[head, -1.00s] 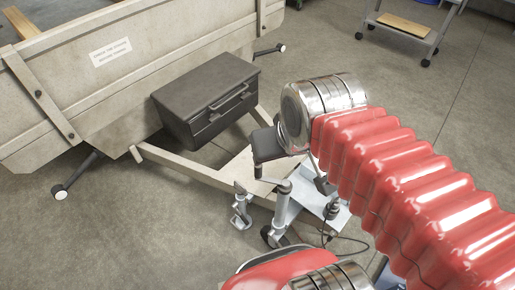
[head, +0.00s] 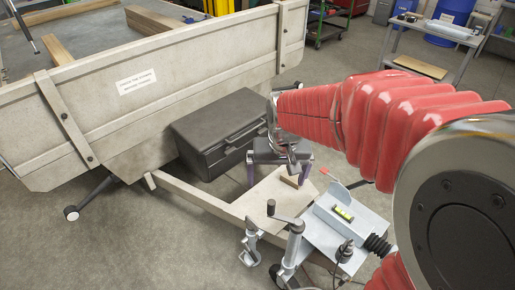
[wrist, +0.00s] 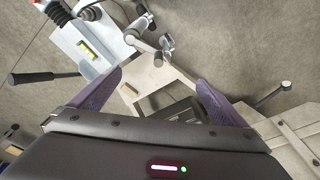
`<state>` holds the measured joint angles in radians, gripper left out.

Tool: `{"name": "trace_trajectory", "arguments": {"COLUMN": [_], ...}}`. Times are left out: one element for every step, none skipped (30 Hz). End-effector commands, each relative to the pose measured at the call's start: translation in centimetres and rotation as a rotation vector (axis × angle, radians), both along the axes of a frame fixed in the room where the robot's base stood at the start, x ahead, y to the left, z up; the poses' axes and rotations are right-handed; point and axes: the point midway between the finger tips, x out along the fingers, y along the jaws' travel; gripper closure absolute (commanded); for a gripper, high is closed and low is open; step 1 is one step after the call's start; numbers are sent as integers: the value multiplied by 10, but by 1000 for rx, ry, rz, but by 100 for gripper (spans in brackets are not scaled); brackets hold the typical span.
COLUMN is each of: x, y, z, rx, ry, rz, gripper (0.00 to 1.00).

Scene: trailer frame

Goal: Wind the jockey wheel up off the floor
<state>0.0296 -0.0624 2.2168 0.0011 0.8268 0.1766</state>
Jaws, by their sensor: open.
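The jockey wheel's grey upright tube (head: 293,245) stands beside the pale drawbar in the head view. Its crank arm ends in a dark upright grip (head: 271,207). The wheel (head: 277,275) is low at the picture's bottom, partly hidden; I cannot tell whether it touches the floor. In the wrist view the tube and crank (wrist: 143,32) show beyond the fingers, at the top. My gripper (head: 279,173) points down over the drawbar plate, behind the crank in the head view. Its purple fingers are spread wide and empty, also in the wrist view (wrist: 160,97), apart from the crank.
A second grey post with a foot (head: 250,243) stands just left of the jockey wheel. The coupling with a yellow-green level (head: 343,213) is right. A dark toolbox (head: 220,132) and the trailer's side (head: 150,75) stand behind. Open floor lies at the lower left.

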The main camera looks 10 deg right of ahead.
Motion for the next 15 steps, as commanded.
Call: {"name": "trace_trajectory", "arguments": {"x": [6, 10, 14, 17, 20, 24, 27, 30, 33, 35, 37, 40, 41, 43, 44], "y": [-1, -1, -2, -2, -2, -3, -3, -3, -4, -4, -4, -5, -5, -5, -5], "z": [-11, -16, -23, -29, -34, -42, -48, -54, -61, -67, -72, -78, -83, -86, -90], "rx": [2, 3, 4, 5, 6, 7, 8, 9, 9, 9, 10, 11, 10, 11, 11], "ry": [21, 31, 44, 53, 62, 76, 86, 95, 107, 118, 125, 134, 140, 146, 152], "rz": [-10, -16, -25, -30, -36, -44, -51, -57, -64, -69, -74, -81, -85, -89, -93], "gripper": [3, 3, 3, 3, 3, 3, 3, 3, 3, 3, 3, 3, 3, 3, 3]}}
